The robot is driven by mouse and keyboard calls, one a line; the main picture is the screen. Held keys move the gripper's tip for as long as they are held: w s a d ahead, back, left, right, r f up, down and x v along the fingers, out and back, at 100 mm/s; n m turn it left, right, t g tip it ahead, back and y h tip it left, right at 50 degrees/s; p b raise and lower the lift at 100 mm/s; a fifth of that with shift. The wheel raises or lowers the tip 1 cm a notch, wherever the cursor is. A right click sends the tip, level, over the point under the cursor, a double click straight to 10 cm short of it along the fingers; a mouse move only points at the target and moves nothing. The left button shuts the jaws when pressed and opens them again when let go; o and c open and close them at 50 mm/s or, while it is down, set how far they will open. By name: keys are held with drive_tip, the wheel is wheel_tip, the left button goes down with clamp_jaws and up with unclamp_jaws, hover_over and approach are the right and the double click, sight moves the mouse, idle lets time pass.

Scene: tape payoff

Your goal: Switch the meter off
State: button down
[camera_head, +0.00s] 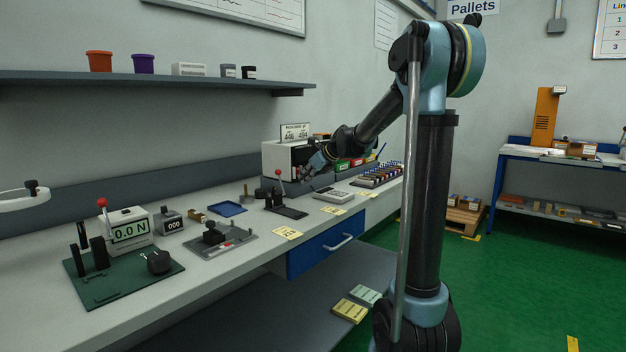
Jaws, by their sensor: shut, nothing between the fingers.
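The meter (128,228) is a pale box on the bench at the left, with a lit greenish display reading 0.0 N. A red ball-topped lever (102,204) rises at its upper left. It stands at the back of a dark green base plate (108,293), with black posts and a round black part in front. I cannot make out a switch on it. My gripper (309,172) is far to the right of the meter, in front of a white box-shaped unit (283,157). It is small and dark here, shut and empty, apart from the meter.
Between meter and gripper stand a small counter (169,222), a grey fixture plate (222,243), a blue tray (228,209) and a red-knobbed lever press (280,191). A shelf (180,86) with pots overhangs the bench. A blue drawer (310,253) is below.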

drive_tip(key=shift+w+a+r, duration=0.1)
drive_tip(key=shift+a+r, duration=0.05)
drive_tip(key=shift+a, duration=0.2)
